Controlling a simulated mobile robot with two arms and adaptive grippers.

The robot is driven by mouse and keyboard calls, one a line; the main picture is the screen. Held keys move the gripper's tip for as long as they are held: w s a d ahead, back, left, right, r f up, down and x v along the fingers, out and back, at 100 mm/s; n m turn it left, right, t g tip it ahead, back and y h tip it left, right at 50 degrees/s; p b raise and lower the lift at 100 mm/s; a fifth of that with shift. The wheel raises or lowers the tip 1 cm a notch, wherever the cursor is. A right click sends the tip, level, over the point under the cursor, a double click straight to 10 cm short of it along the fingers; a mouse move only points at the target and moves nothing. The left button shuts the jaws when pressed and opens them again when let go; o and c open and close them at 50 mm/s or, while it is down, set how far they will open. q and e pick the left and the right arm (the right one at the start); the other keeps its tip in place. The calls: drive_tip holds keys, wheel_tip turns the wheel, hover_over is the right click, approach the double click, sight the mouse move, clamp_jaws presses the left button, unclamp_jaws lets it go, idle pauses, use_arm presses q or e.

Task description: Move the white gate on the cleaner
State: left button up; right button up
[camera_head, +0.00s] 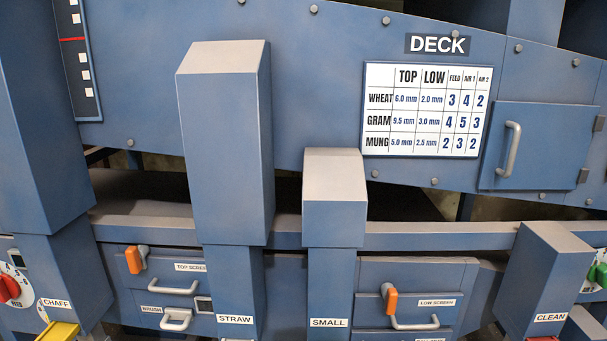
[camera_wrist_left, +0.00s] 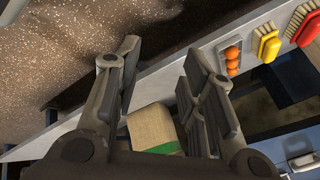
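The cleaner (camera_head: 320,85) is a large blue machine that fills the head view, with a DECK sign and a settings chart on its panel. I cannot make out a white gate in either view. My left gripper (camera_wrist_left: 163,58) shows in the left wrist view with its two fingers spread apart. It is open, and nothing is clamped between the fingertips. A tan block-shaped thing (camera_wrist_left: 152,126) with a green edge shows beyond and between the fingers. My right gripper is in neither view.
Chutes labelled STRAW (camera_head: 226,150) and SMALL (camera_head: 334,205) stand out in front of the deck. Orange latches (camera_head: 391,301) sit by the screen drawers. In the wrist view, a grey rail (camera_wrist_left: 262,30) carries red and yellow brushes beside brown granular material (camera_wrist_left: 60,50).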

use_arm(q)
drive_tip(key=s+f+n+g, duration=0.1)
drive_tip(key=s+f+n, duration=0.1)
drive_tip(key=s, duration=0.4)
drive_tip(key=s+a+f+n+g, duration=0.1)
drive_tip(key=s+f+n+g, duration=0.1)
drive_tip(key=s+f, duration=0.3)
drive_tip(key=s+a+f+n+g, duration=0.1)
drive_tip(key=s+f+n+g, duration=0.1)
drive_tip(key=s, duration=0.6)
drive_tip(key=shift+s+a+f+n, duration=0.2)
drive_tip(key=shift+s+f+n, duration=0.1)
drive_tip(key=shift+f, duration=0.6)
